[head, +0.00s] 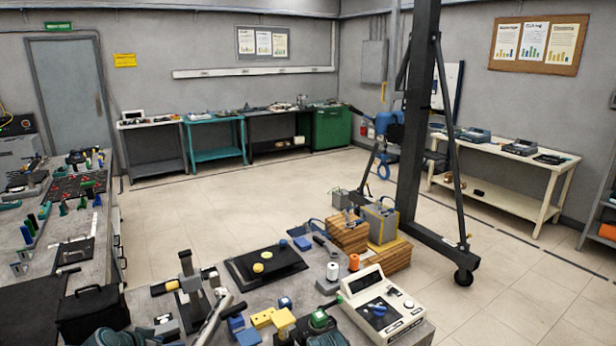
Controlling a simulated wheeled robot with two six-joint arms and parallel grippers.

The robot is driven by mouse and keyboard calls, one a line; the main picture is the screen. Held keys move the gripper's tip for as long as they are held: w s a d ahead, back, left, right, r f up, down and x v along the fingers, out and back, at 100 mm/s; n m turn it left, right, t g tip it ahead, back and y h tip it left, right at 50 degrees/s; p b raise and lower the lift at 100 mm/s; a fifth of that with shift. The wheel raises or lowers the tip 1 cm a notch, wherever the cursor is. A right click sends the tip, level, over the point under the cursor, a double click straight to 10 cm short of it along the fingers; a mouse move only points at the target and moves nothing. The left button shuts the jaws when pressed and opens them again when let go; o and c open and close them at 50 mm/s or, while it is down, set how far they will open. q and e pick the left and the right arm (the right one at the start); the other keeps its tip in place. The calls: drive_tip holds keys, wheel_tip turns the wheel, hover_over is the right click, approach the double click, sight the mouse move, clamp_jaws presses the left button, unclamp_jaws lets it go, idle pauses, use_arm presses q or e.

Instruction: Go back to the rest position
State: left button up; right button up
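Neither of my grippers can be made out in the head view. The near workbench (225,298) fills the lower middle and carries several small parts. A cream meter box (383,305) with a dark panel and a blue knob stands at its right end. A black mat (266,264) with two yellow round pieces lies near its far edge. A white spool (332,271) and an orange spool (354,262) stand beside the meter. Yellow blocks (263,317) and blue blocks lie at the front. A grey slanted rod (214,318) stands left of them.
A second bench (40,240) with tools and a black bag (92,312) is at the left. A dark wheeled hoist (415,130) stands behind the meter, near wooden crates (349,234). A cream table (505,165) is at the right. The middle floor is clear.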

use_arm(q)
drive_tip(key=s+d+f+m+g, duration=0.1)
drive_tip(key=s+d+f+g, duration=0.15)
drive_tip(key=d, duration=0.65)
drive_tip(key=s+d+f+g, duration=0.1)
drive_tip(key=d+f+g, duration=0.15)
drive_tip(key=d, duration=0.75)
drive_tip(key=s+d+f+g+y, duration=0.1)
drive_tip(key=s+d+g+y, duration=0.2)
drive_tip(key=s+d, duration=0.6)
drive_tip(key=shift+s+d+f+g+y, duration=0.15)
drive_tip(key=shift+s+d+g+y, duration=0.15)
drive_tip(key=shift+d+g, duration=0.5)
drive_tip(key=shift+o, duration=0.2)
drive_tip(key=shift+d, duration=0.15)
use_arm(e)
drive_tip(key=shift+w+d, duration=0.1)
drive_tip(key=shift+w, duration=0.15)
use_arm(q)
drive_tip(key=shift+w+t, duration=0.1)
drive_tip(key=shift+t, duration=0.2)
